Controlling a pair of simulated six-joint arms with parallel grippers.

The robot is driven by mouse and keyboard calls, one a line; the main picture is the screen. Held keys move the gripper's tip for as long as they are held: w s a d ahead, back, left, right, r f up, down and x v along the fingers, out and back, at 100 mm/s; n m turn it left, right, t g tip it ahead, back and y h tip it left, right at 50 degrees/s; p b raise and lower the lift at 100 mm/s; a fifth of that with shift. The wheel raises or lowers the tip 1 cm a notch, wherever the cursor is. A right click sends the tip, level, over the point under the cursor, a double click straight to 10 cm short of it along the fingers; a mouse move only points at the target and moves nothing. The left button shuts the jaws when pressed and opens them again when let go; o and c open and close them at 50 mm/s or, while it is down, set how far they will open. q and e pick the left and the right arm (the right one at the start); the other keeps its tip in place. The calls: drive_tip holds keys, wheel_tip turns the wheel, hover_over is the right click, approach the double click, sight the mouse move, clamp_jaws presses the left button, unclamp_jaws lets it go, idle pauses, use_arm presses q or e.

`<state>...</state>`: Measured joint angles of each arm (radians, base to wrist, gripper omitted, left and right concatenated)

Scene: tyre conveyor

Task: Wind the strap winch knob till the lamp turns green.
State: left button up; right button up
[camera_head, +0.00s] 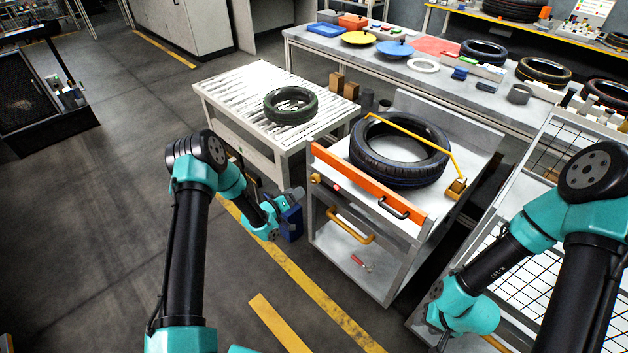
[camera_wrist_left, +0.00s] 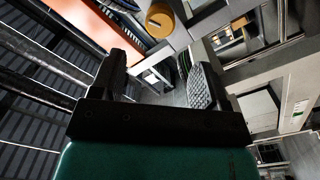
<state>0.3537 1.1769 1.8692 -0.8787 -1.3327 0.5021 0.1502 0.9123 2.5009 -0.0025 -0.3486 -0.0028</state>
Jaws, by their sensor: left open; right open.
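The winch knob is a small yellow knob (camera_head: 315,178) at the left end of the cart's orange front bar (camera_head: 365,180). It also shows as an orange-yellow round knob (camera_wrist_left: 160,20) at the top of the left wrist view. A small red lamp (camera_head: 337,188) sits right of it. A yellow strap (camera_head: 415,132) runs over the tyre (camera_head: 385,165) to a yellow fitting (camera_head: 457,187). My left gripper (camera_head: 299,193) is just below and left of the knob, apart from it. Its fingers (camera_wrist_left: 160,82) are open and empty. My right gripper (camera_head: 440,328) is low at the right, mostly hidden.
A roller conveyor (camera_head: 225,95) with another tyre (camera_head: 290,105) stands left of the cart. A yellow handle (camera_head: 350,225) and a black handle (camera_head: 394,208) stick out from the cart's front. A wire rack (camera_head: 560,140) is at the right.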

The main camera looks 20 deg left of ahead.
sight(313, 181)
use_arm(q)
drive_tip(key=x, duration=1)
drive_tip(key=shift+w+d, duration=0.15)
drive_tip(key=shift+w, duration=0.1)
drive_tip(key=c, duration=0.9)
drive_tip(key=shift+c, duration=0.2)
drive_tip(key=shift+m, duration=0.4)
drive_tip(key=m, duration=1.1)
drive_tip(key=shift+m, duration=0.3)
